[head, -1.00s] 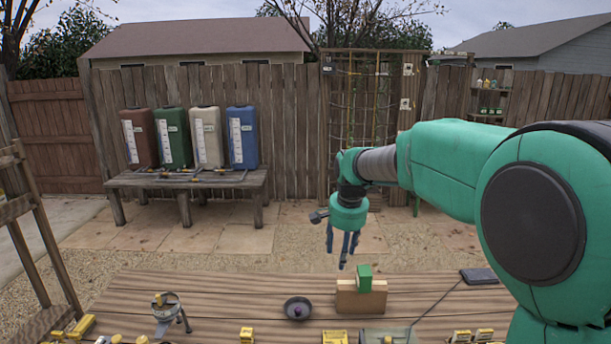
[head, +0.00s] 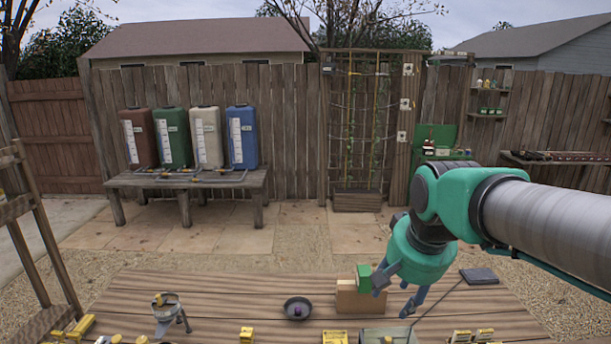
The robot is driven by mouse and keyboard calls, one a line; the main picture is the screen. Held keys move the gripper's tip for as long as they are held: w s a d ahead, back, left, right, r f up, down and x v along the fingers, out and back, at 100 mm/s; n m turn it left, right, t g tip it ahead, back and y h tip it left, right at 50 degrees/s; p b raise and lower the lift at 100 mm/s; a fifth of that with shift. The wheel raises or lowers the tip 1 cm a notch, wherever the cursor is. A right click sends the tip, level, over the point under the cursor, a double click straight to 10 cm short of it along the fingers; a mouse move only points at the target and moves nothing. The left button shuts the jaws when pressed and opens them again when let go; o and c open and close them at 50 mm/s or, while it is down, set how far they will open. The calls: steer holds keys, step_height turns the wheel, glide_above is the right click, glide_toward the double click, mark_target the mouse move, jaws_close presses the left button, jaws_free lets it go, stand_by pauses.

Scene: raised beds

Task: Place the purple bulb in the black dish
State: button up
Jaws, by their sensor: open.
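The black dish (head: 287,315) sits on the wooden table near its front middle. The small purple bulb (head: 297,311) shows inside it, within the rim. My gripper (head: 397,300) is open and low over the table, well to the right of the dish. Its fingers hang down beside the right side of a tan block with a green block on it, and nothing shows between them. Whether the fingers touch the blocks, I cannot tell.
The tan block (head: 348,301) and green block (head: 364,279) stand between the dish and my gripper. Several yellow items line the front edge. A dark flat pad (head: 479,275) with a cord lies at the right.

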steer(key=s+d+f+n, duration=0.1)
steer(key=s+f, duration=0.1)
steer(key=s, duration=0.6)
steer(key=s+d+f+n+t, duration=0.1)
steer(key=s+d+f, duration=0.1)
steer(key=s, duration=0.7)
steer(key=shift+s+f+n, duration=0.25)
steer(key=shift+f+n, duration=0.15)
steer(key=shift+f, duration=0.15)
